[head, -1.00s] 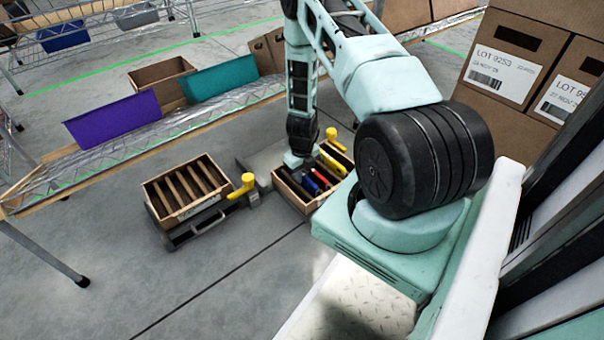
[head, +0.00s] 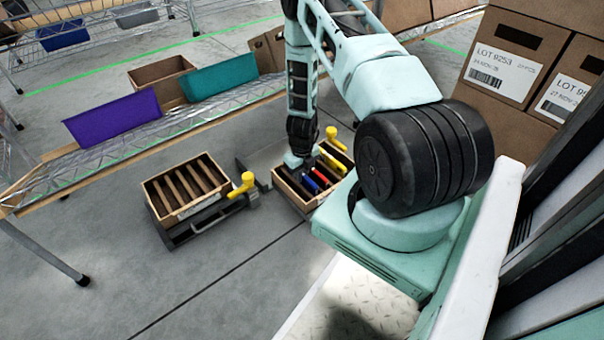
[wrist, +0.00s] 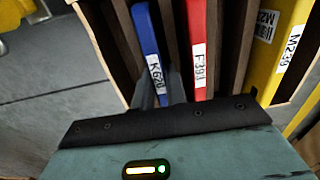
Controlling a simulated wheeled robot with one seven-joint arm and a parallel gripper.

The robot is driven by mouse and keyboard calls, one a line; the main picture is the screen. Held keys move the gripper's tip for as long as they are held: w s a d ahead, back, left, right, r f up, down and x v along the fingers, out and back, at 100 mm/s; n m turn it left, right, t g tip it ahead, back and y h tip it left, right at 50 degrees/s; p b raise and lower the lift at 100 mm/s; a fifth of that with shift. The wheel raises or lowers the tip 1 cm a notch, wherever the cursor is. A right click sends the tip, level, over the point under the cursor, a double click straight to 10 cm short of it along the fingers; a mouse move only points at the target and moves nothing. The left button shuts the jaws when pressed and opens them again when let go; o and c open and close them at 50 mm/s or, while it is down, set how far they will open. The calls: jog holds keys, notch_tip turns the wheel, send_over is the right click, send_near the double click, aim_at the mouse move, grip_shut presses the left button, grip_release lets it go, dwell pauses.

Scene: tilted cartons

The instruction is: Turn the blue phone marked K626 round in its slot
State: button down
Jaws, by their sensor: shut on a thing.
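The blue phone marked K626 (wrist: 147,40) stands on edge in a slot of a wooden carton, its white label facing my wrist camera. My gripper (wrist: 160,90) is shut on its near end, one dark finger on each side. In the head view the blue phone (head: 311,185) shows only in part below my arm's end, in the right-hand tilted carton (head: 296,203). The lower part of the phone is hidden in the slot.
A red phone (wrist: 197,45) stands one slot to the right, and yellow phones (wrist: 285,50) stand further right. Dark dividers separate them. A second tilted carton (head: 165,212) with empty-looking slots stands to the left, beside a yellow handle (head: 246,182). A wire shelf runs behind.

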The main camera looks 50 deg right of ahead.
jog(key=c, duration=1.3)
grip_release()
jog(key=shift+c, duration=0.2)
notch_tip(320, 180, up, 17)
jog(key=p, duration=0.8)
jog(key=shift+r+p, duration=0.2)
jog(key=shift+p, duration=0.15)
notch_tip(320, 180, up, 7)
jog(key=p, duration=0.7)
